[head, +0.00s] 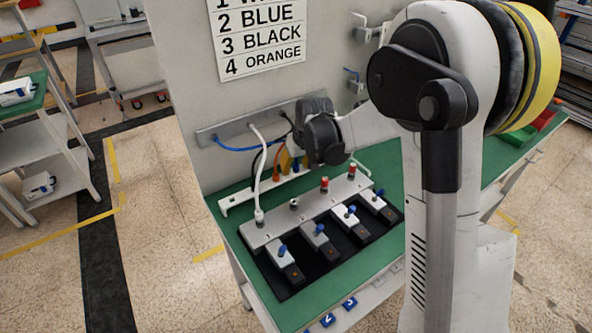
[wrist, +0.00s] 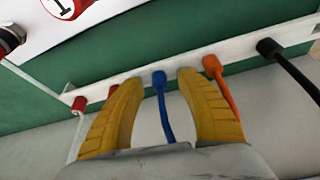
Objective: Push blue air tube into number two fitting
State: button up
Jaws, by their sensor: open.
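The blue air tube (wrist: 163,108) has its blue end in a pale rack strip (wrist: 135,76) in the wrist view. In the head view, part of the blue tube (head: 235,149) loops from the wall bar. My gripper (wrist: 158,79) is open, its yellow fingers on either side of the tube end. Whether they touch it I cannot tell. In the head view my gripper (head: 288,163) is low over the rack, partly hidden by my arm. The number two fitting (head: 294,203) is second from left on the grey manifold (head: 275,228) and has no tube in it.
A white tube (head: 256,175) goes into the first fitting. Red-topped fittings (head: 324,184) stand farther right. An orange tube (wrist: 228,90) and a black tube (wrist: 290,70) sit right of my fingers. A colour sign (head: 258,35) hangs on the panel behind.

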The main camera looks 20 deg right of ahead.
grip_shut()
